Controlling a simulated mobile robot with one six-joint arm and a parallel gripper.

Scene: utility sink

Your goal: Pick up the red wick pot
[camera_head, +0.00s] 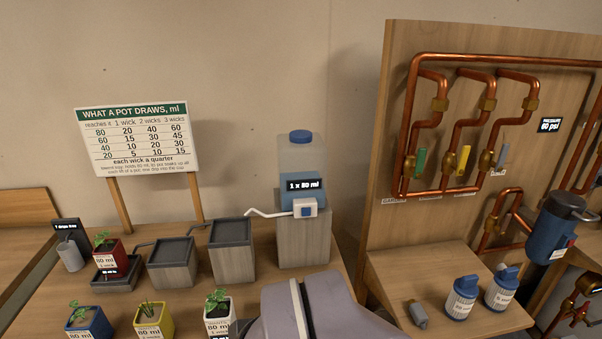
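The red wick pot (107,257) stands upright at the left of the bench, with a small green plant in it and a white label on its front. It sits on a low dark-topped tray (118,283), in front of the sign's left leg. A pale lilac part of my arm shows at the bottom centre, well to the right of the pot. My gripper's fingers are not in view.
Blue (88,324), yellow (153,322) and white (217,311) pots line the front. A grey cup (69,255) stands left of the red pot; dark-topped wooden blocks (172,265) stand right. A water bottle (301,180) rises behind. A copper-pipe panel (480,130) stands at right.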

